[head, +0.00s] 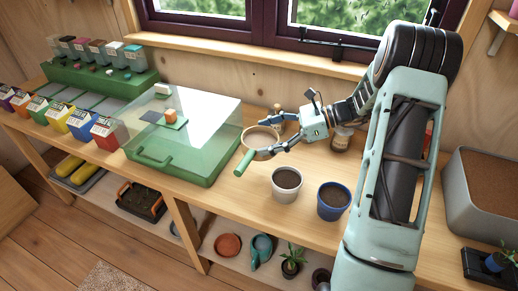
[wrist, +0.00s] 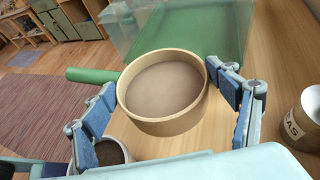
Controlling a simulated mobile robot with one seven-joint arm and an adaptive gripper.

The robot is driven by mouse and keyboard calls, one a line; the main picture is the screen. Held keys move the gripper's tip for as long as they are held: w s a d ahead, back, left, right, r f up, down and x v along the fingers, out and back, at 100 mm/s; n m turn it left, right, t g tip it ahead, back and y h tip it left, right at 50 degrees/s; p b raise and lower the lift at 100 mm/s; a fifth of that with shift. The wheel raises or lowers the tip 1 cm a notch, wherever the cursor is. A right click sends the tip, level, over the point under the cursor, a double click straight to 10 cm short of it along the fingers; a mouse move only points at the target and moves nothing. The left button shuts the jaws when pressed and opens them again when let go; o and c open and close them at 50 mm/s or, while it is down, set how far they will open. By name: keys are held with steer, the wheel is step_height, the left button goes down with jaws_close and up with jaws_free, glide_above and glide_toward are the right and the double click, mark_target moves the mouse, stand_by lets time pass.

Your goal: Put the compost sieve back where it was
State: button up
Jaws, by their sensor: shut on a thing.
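The compost sieve (head: 262,134) is a round pale wooden hoop with a green handle. In the head view it is at the bench's middle, just right of the green tray with a clear lid (head: 192,172). In the wrist view the sieve (wrist: 165,88) fills the middle, its mesh facing the camera and its green handle (wrist: 92,74) pointing left. My gripper (head: 268,138) is shut on the hoop, with a finger on either side of it; the fingers also show in the wrist view (wrist: 163,82). The sieve appears raised above the bench, but its exact height is unclear.
A white pot of soil (head: 287,184) and a blue pot of soil (head: 333,201) stand in front of my gripper. A labelled jar (head: 341,139) stands behind, partly hidden by my arm. Seed packets (head: 80,122) line the left. A grey bin (head: 484,190) stands right.

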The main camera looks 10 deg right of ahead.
steer(key=w+f, duration=0.2)
steer(key=f, duration=0.1)
steer(key=w+a+f, duration=0.1)
steer(key=w+f, duration=0.1)
steer(key=shift+f, duration=0.15)
steer(key=shift+w+f, duration=0.15)
steer(key=shift+f, duration=1.5)
steer(key=shift+f, duration=0.15)
steer(key=o, duration=1.3)
steer(key=v, duration=1.2)
steer(key=shift+r+b, duration=0.25)
steer(key=shift+b, duration=0.15)
